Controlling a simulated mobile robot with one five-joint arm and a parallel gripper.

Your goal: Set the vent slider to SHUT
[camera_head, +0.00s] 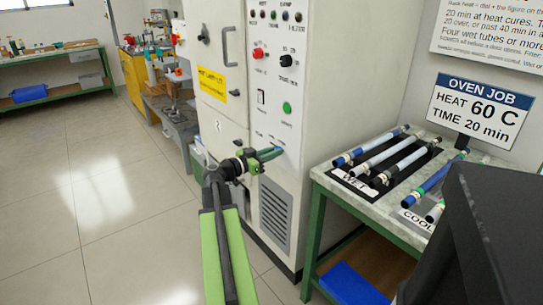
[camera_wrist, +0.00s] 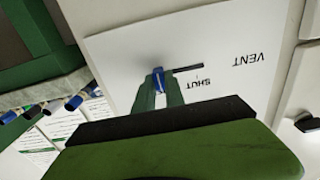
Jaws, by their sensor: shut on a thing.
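The vent slider (camera_wrist: 158,77) shows in the wrist view as a small blue knob at the left end of a dark slot (camera_wrist: 187,69). An upside-down SHUT label (camera_wrist: 200,82) lies beside the slot, right of the knob. A VENT label (camera_wrist: 249,60) is further right. My gripper (camera_wrist: 157,88) has its green fingers closed around the knob. In the head view my gripper (camera_head: 267,154) reaches the lower part of the oven's white control panel (camera_head: 272,165). The knob is hidden there. Any label behind the fingers is hidden.
A green-framed bench with a marble-like top (camera_head: 318,173) stands right of the oven, holding several rods on a WET rack (camera_head: 345,180). An oven job sign (camera_head: 478,108) stands behind it. A blue bin (camera_head: 350,287) sits below. The floor at left (camera_head: 120,215) is clear.

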